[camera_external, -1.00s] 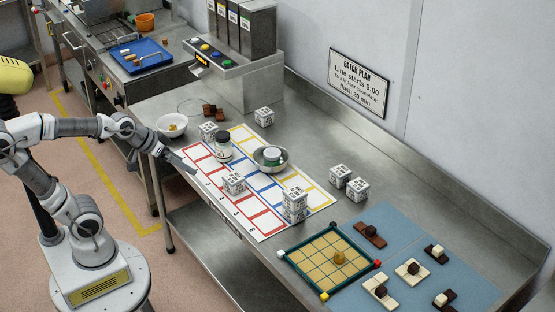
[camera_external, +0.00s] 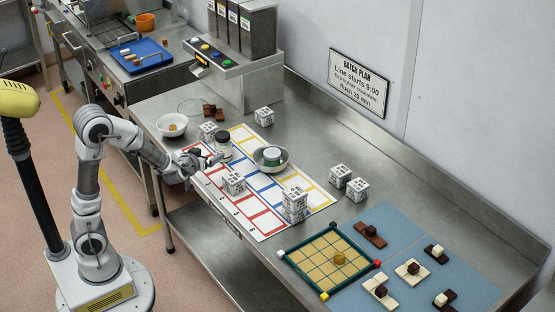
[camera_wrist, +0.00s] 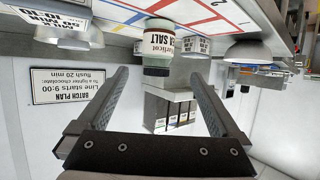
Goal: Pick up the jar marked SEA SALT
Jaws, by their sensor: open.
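The jar marked SEA SALT (camera_wrist: 157,48) hangs upside down in the tilted wrist view, its pale label partly readable. It shows beyond and between my two fingers. In the external view the white jar with a dark lid (camera_external: 223,147) stands upright on the white grid sheet (camera_external: 262,183). My gripper (camera_external: 208,159) is open and low, just to the left of the jar. In the wrist view my gripper (camera_wrist: 160,74) has its fingers wide apart with nothing held between them. Whether a finger touches the jar I cannot tell.
A white bowl (camera_external: 172,125) and several printed cubes (camera_external: 234,183) are nearby. A dispenser unit (camera_external: 240,70) stands behind.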

